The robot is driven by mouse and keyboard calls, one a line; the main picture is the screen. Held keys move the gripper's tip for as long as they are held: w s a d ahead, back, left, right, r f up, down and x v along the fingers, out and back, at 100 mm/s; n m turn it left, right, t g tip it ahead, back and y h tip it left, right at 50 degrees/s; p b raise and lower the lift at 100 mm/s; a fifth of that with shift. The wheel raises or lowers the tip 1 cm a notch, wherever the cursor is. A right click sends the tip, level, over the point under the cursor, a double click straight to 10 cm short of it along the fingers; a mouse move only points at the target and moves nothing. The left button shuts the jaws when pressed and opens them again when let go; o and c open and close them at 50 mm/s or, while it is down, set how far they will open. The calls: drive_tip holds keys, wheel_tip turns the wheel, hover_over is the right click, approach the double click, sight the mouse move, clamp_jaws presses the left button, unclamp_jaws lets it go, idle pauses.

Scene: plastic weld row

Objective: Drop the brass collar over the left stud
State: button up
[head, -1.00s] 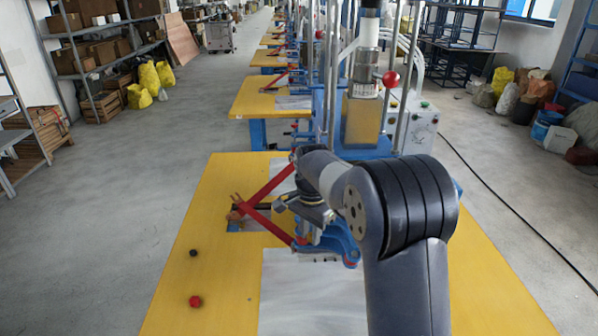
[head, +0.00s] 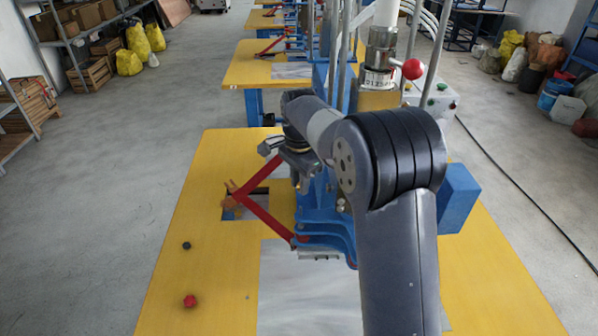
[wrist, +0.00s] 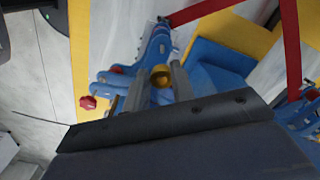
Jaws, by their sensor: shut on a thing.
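The brass collar (wrist: 161,76) shows as a small gold ring between the two grey fingers of my gripper (wrist: 160,84) in the wrist view. The fingers are shut on it. In the head view my gripper (head: 298,184) is beside the press, above the blue bracket (head: 328,232); the collar is too small to tell clearly there. In the wrist view the blue bracket (wrist: 152,50) lies beyond the fingers and the collar. I cannot make out the left stud in either view; my arm and gripper cover part of the fixture.
Red bars (head: 268,218) form a V over the yellow table (head: 190,235), left of the bracket. A blue box (head: 459,197) stands right of my arm. The table's left front is clear.

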drive_tip(key=b, duration=0.1)
hover_over(299, 216)
drive_tip(key=shift+d+f, duration=0.1)
drive_tip(key=shift+f, duration=2.4)
drive_tip(key=shift+s, duration=0.1)
drive_tip(key=shift+f+b, duration=0.4)
drive_tip(key=shift+f, duration=0.6)
drive_tip(key=shift+f, duration=0.2)
drive_tip(key=shift+f+b, duration=0.45)
drive_tip(key=shift+f, duration=0.25)
drive_tip(key=shift+f, duration=0.35)
idle(1.1)
